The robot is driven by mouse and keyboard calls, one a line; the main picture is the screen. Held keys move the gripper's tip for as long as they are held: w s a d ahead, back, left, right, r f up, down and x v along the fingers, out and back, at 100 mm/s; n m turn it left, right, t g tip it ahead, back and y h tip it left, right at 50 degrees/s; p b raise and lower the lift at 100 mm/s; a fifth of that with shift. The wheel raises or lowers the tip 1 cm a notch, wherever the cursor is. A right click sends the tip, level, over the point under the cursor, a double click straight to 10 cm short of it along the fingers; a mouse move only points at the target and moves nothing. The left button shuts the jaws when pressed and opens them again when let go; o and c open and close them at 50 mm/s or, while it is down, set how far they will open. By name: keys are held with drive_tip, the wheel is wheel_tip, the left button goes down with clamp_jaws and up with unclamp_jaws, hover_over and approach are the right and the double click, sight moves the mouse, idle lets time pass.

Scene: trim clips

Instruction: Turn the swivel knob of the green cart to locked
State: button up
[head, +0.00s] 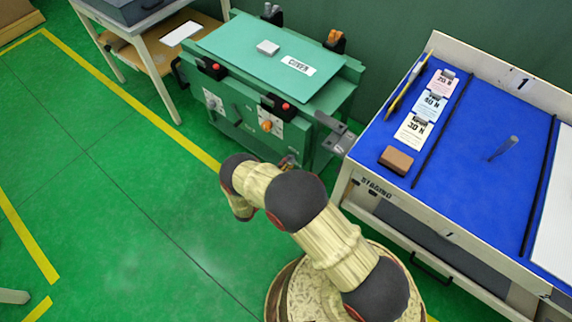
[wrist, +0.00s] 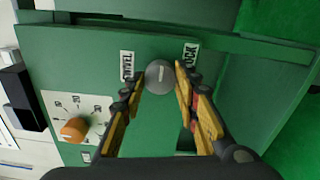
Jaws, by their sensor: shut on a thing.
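The green cart (head: 245,105) stands against the back wall in the head view, with its front facing my arm. In the wrist view, a round grey knob (wrist: 160,80) sits on its green panel (wrist: 75,50) between two white labels. The left label (wrist: 127,66) seems to read SWIVEL and the right one (wrist: 190,55) LOCK. A short pale mark on the knob runs roughly up the picture, between the labels. My gripper (wrist: 159,72) is shut on the knob, one finger on each side. In the head view my arm hides the knob.
An orange dial (wrist: 73,129) on a white scale plate is beside the knob. Black clamps with red buttons (head: 278,106) are on the cart's front edge. A blue-topped bench (head: 465,190) stands close on the right. Green floor (head: 130,200) is clear to the left.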

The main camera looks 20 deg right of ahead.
idle(0.4)
drive_tip(key=o, duration=1.2)
drive_tip(key=shift+c, duration=0.2)
drive_tip(key=v, duration=1.2)
